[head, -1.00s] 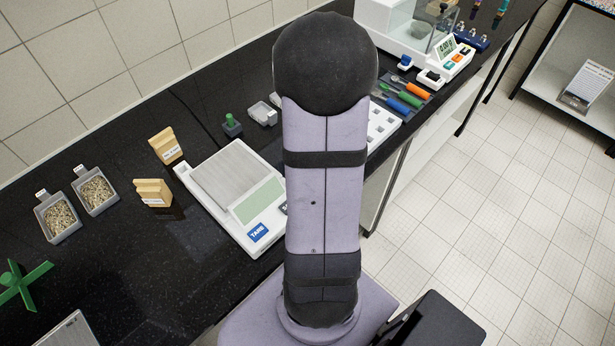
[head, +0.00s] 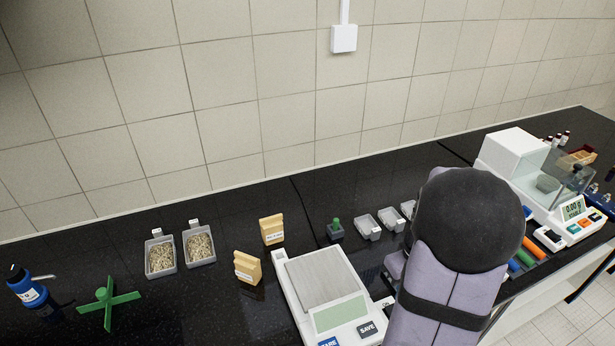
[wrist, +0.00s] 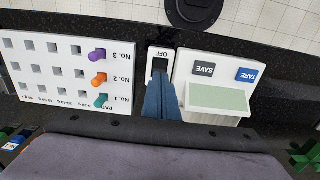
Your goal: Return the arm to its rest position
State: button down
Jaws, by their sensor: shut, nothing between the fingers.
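My arm (head: 445,290), lilac with a black joint cover, rises at the lower right of the head view and hides my gripper there. In the wrist view my gripper (wrist: 159,80) shows as blue fingers, shut and empty. The fingertips appear over or close to a small white switch box marked OFF (wrist: 160,53); I cannot tell whether they touch it. The balance with TARE and SAVE buttons (wrist: 218,98) is just right of the fingers in the wrist view. It also shows left of my arm in the head view (head: 345,308).
A white board (wrist: 35,65) with square holes and coloured pegs lies left of the fingers. Grain trays (head: 160,270), paper packets (head: 247,280), a green cross (head: 108,312) and a blue bottle (head: 28,290) stand left of the balance. An enclosed balance (head: 515,160) is at right.

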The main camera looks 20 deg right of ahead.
jog(key=s+a+f+m+g+y, duration=0.1)
jog(key=s+a+f+m, duration=0.1)
jog(key=s+a+m, duration=0.45)
jog(key=w+a+r+n, duration=0.1)
jog(key=w+a+n, duration=0.1)
jog(key=a, duration=0.6)
jog(key=w+a+r+n+t+h+b, duration=0.1)
jog(key=a+n, duration=0.3)
jog(key=a, duration=0.5)
jog(key=shift+w+r, duration=0.4)
jog(key=shift+w, duration=0.25)
jog(key=shift+n, duration=0.25)
